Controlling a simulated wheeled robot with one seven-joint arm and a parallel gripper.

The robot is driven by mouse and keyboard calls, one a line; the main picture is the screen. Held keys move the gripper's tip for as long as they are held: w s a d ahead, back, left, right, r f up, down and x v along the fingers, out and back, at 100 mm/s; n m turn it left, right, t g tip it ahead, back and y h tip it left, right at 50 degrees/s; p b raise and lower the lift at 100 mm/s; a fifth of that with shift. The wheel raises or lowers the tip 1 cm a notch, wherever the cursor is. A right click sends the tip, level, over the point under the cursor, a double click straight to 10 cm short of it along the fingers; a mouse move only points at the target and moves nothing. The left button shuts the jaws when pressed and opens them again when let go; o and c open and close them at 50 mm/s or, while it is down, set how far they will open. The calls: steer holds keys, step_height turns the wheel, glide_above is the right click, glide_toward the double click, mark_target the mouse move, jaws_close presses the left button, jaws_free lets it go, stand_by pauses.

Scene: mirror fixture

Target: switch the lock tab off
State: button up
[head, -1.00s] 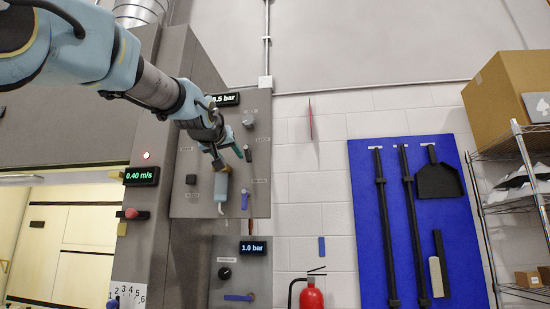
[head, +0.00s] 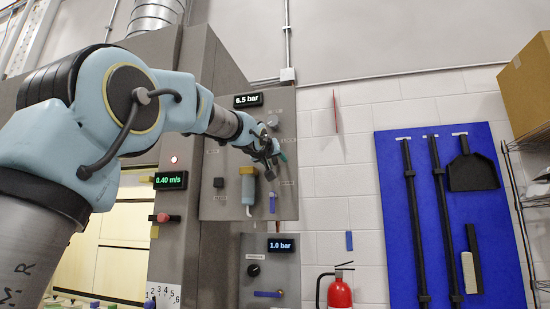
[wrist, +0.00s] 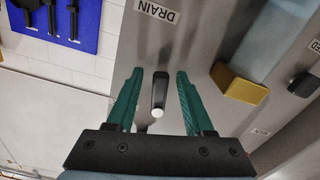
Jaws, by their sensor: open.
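The lock tab (wrist: 160,90) is a short black lever with a pale round end, on the grey panel (wrist: 195,45). In the wrist view it lies between the two green fingers of my gripper (wrist: 160,76), with a gap on each side. My gripper is open and holds nothing. In the head view my gripper (head: 275,157) is in front of the right part of the panel, and the tab is hidden behind it or too small to tell.
A yellow block (wrist: 240,84) on a pale blue cylinder (wrist: 270,35) sits close beside the fingers. A DRAIN label (wrist: 157,11) is beyond the tab. The blue drain handle (head: 272,203) hangs below my gripper.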

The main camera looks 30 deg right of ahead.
steer(key=shift+c, duration=0.2)
jaws_close()
stand_by(0.5)
